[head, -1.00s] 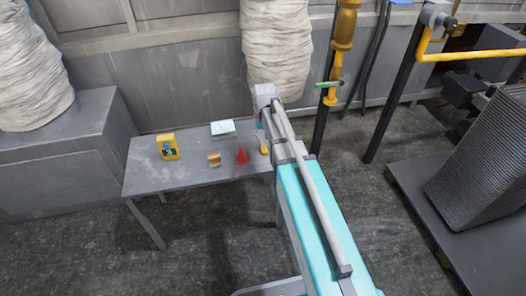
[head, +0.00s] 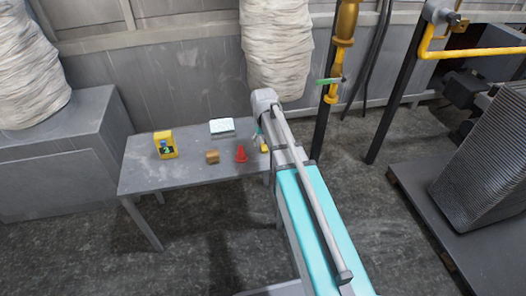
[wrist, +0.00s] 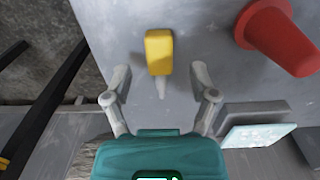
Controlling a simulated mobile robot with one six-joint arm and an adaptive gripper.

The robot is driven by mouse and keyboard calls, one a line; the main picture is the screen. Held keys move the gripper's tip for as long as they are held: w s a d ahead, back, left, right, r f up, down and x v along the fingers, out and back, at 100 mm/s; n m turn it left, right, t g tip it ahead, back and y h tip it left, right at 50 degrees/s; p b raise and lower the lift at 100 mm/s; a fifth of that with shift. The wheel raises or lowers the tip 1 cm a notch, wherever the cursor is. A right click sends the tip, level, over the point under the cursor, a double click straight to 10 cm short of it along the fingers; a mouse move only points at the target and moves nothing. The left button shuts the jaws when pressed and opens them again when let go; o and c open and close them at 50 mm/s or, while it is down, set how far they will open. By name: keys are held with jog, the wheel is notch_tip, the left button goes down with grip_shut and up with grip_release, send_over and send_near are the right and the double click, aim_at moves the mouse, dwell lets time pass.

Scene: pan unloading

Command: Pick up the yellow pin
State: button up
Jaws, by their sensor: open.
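The yellow pin (wrist: 159,50) lies on the grey table (wrist: 212,60) in the wrist view, with a pale thin tip pointing toward my gripper. In the head view the yellow pin (head: 264,148) shows at the table's right end, beside my arm. My gripper (wrist: 160,78) is open, its two fingers to the left and right of the pin's thin tip. The yellow body lies just beyond the fingertips. I see no contact. In the head view my gripper is mostly hidden by my arm.
The table's edge is close to the pin. A dark pallet (head: 420,215) is at right.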

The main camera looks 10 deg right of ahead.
jog(key=shift+f+b, duration=0.45)
jog(key=shift+f, duration=0.25)
grip_shut()
dwell(0.3)
